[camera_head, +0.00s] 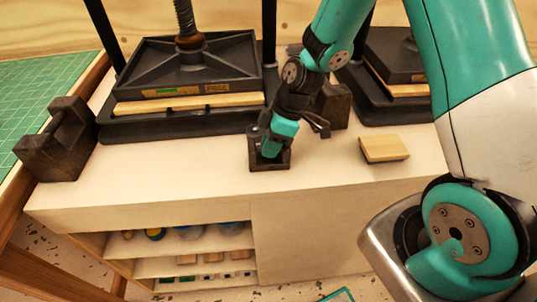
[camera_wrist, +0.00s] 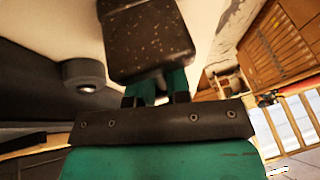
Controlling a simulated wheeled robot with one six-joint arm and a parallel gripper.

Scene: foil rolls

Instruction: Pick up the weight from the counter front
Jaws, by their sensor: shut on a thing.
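The weight is a dark, worn metal block (camera_head: 270,165) at the front of the white counter (camera_head: 190,172), in the middle of the head view. My gripper (camera_head: 269,147) reaches down to it from above and is shut on it. I cannot tell whether its underside touches the counter. In the wrist view the weight (camera_wrist: 148,40) fills the upper middle, right beyond my gripper's fingers (camera_wrist: 156,88). The part of the weight between the fingers is hidden.
A similar dark weight (camera_head: 55,143) stands at the counter's left end. Another (camera_head: 336,106) stands behind my gripper. A black screw press (camera_head: 190,75) is at back left, a second (camera_head: 395,65) at back right. A small wooden block (camera_head: 384,149) lies to the right.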

